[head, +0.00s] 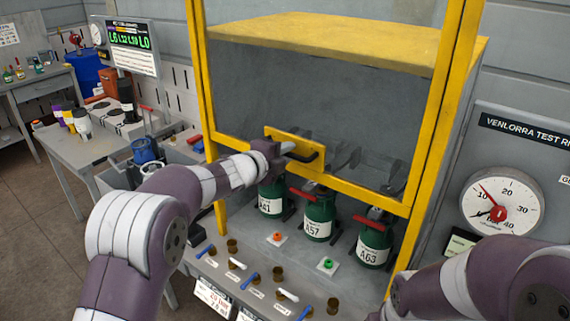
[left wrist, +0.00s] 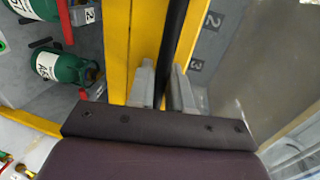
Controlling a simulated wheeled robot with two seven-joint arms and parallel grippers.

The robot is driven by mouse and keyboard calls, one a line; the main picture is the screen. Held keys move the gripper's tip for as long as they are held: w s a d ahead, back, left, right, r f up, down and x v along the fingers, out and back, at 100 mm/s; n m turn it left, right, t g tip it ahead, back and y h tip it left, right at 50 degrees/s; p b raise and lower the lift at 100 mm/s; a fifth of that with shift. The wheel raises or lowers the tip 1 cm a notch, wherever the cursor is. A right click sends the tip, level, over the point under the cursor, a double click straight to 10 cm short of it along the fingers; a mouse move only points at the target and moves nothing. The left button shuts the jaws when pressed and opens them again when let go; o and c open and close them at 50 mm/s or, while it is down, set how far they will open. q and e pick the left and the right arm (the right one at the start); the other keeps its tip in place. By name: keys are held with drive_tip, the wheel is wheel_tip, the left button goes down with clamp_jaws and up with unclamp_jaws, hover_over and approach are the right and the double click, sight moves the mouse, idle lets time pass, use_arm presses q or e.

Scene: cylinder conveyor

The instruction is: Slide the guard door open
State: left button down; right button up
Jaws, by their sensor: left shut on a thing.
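The guard door is a clear panel in a yellow frame (head: 345,183) on the front of the test rig. Its bottom rail hangs above the bench, with a gap below. A yellow plate on that rail carries a black bar handle (head: 308,156). My left gripper (head: 286,148) is shut on this handle. In the left wrist view, the black handle (left wrist: 173,45) passes between my two grey fingers (left wrist: 164,88), beside the yellow frame (left wrist: 118,45). My right arm shows at the lower right of the head view; its gripper is out of view.
Green cylinders A41 (head: 271,203), A57 (head: 319,222) and A63 (head: 374,246) stand below the door rail. Several small levers and brass fittings line the bench front. A round gauge (head: 499,204) is at right. A side table (head: 85,148) stands at left.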

use_arm(q)
wheel_tip(320, 180, up, 14)
drive_tip(key=p, duration=0.9)
use_arm(e)
wheel_tip(320, 180, up, 11)
drive_tip(key=shift+r, duration=0.2)
use_arm(q)
drive_tip(key=c, duration=1.2)
unclamp_jaws()
drive_tip(key=shift+s+a, duration=0.1)
use_arm(e)
drive_tip(key=shift+f, duration=0.15)
use_arm(q)
drive_tip(key=shift+s+a, duration=0.2)
drive_tip(key=shift+s, duration=0.05)
drive_tip(key=b+v, duration=0.4)
drive_tip(key=v, duration=0.7)
drive_tip(key=shift+s+a+r, duration=0.15)
drive_tip(key=shift+s+a, duration=0.05)
drive_tip(key=shift+s, duration=0.15)
use_arm(e)
wheel_tip(320, 180, down, 4)
drive_tip(key=shift+f, duration=0.1)
